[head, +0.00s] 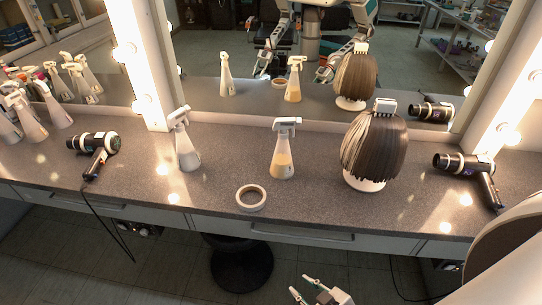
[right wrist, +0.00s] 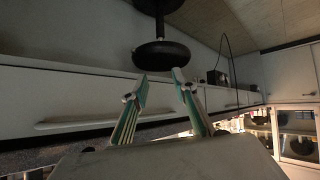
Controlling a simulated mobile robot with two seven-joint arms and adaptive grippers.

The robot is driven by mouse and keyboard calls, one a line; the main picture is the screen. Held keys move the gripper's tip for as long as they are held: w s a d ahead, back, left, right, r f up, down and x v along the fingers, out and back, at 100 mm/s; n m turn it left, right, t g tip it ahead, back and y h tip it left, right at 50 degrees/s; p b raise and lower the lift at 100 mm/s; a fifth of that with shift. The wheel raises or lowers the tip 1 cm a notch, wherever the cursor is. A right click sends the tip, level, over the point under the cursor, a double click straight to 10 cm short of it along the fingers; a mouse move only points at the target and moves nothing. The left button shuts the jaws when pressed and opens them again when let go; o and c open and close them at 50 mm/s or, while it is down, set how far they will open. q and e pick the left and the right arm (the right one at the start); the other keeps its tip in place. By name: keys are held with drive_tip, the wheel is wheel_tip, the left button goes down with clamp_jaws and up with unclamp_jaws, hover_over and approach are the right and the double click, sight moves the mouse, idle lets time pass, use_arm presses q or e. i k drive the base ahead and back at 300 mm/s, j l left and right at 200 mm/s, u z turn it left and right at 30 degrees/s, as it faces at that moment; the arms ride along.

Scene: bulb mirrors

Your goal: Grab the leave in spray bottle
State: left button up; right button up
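One is white (head: 187,152), left of centre. The other holds amber liquid and has a white spray head (head: 282,160), near the middle. I cannot read a label on either. My right gripper (head: 301,286) is low at the bottom edge of the head view, in front of and below the counter, apart from both bottles. Its two fingers are spread and empty, as the right wrist view (right wrist: 161,78) also shows. My left gripper is not directly in view.
A tape-like ring (head: 251,197) lies in front of the bottles. A wig on a stand (head: 373,150) is to the right, with hair dryers (head: 95,143) (head: 467,164) at both sides. More bottles (head: 28,115) stand far left. A mirror (head: 220,60) is behind; a stool (head: 240,265) is below.

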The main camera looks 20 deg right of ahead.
sight(282, 168)
drive_tip(key=j+z, duration=0.15)
drive_tip(key=z, duration=0.2)
drive_tip(key=j+z, duration=0.15)
drive_tip(key=z, duration=0.2)
drive_tip(key=j+z, duration=0.15)
drive_tip(key=z, duration=0.2)
